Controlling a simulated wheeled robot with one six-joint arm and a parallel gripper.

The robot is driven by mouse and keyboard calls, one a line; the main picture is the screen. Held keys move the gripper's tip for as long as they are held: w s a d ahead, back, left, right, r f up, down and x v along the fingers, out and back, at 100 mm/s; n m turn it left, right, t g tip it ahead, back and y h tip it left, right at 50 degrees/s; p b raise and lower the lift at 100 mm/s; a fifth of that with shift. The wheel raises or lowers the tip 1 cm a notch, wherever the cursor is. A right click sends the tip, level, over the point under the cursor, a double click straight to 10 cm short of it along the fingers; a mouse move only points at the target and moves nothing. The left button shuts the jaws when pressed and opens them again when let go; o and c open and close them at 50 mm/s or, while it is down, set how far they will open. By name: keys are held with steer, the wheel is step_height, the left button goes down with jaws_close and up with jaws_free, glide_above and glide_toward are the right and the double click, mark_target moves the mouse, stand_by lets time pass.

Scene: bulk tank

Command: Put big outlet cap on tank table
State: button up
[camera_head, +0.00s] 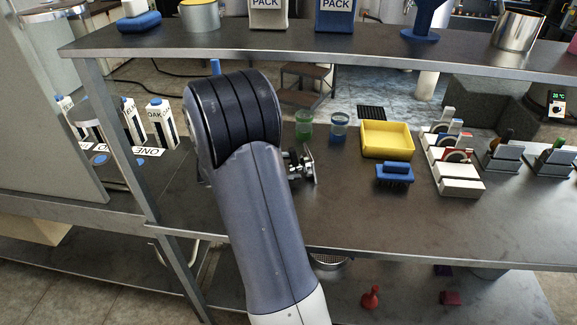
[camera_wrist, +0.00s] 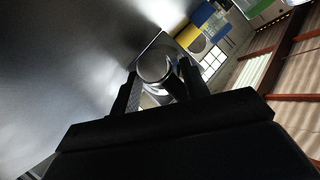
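The tank table (camera_head: 375,222) is a dark metal bench under a raised shelf in the head view. My gripper (camera_head: 303,166) is low over its left-middle part, partly hidden behind my arm. In the wrist view, my gripper (camera_wrist: 160,88) has its two dark fingers on either side of a shiny round metal piece. This looks like the big outlet cap (camera_wrist: 154,68), and the fingers appear closed on it. I cannot tell whether the cap touches the table. A broad grey surface fills the left of the wrist view.
White holders (camera_head: 455,175) are farther right. Cartons (camera_head: 160,122) stand left. The shelf (camera_head: 350,48) runs above. The table's front middle is clear.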

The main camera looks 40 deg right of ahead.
steer(key=shift+o, duration=1.2)
steer(key=shift+r, duration=0.1)
steer(key=shift+r, duration=0.2)
steer(key=p+v, duration=0.1)
steer(key=v, duration=1.1)
steer(key=shift+f, duration=0.1)
